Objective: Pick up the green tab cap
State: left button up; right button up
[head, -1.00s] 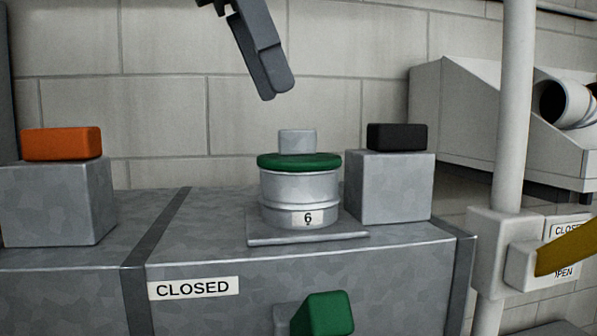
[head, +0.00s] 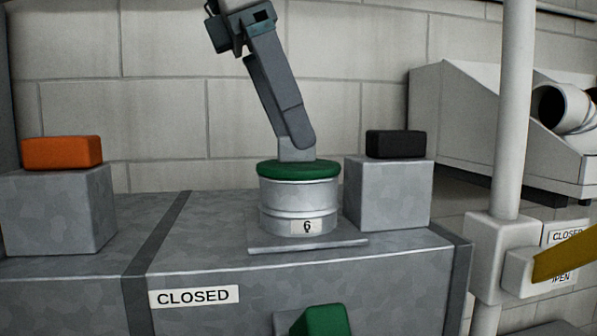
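The green tab cap (head: 298,171) is a flat green disc with a grey block-shaped tab (head: 290,154) on top. It sits level on a short grey metal collar (head: 298,203) labelled 6. My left gripper (head: 296,142) comes down from the upper left, tilted, with its fingertips at the tab. The near finger covers the tab's upper part. The fingers are seen nearly edge-on, one in front of the other, so the gap between them and any grip on the tab are hidden. My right gripper is out of view.
Grey blocks stand either side, one with an orange top (head: 62,153), one with a black top (head: 396,144), the latter close to the collar. A green knob (head: 322,321) is on the duct front near a CLOSED label (head: 194,297). A white pipe (head: 512,110) rises at right.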

aim_at(306, 163)
pick_arm(q)
jog(key=shift+d+f+p, duration=0.2)
jog(key=shift+d+p, duration=0.05)
jog(key=shift+p, duration=0.1)
jog(key=shift+p+x, duration=0.4)
jog(key=shift+x, duration=0.65)
jog(key=shift+w+d+f, duration=0.2)
jog(key=shift+f, duration=0.35)
jog(key=shift+c, duration=0.6)
jog(key=c, duration=0.9)
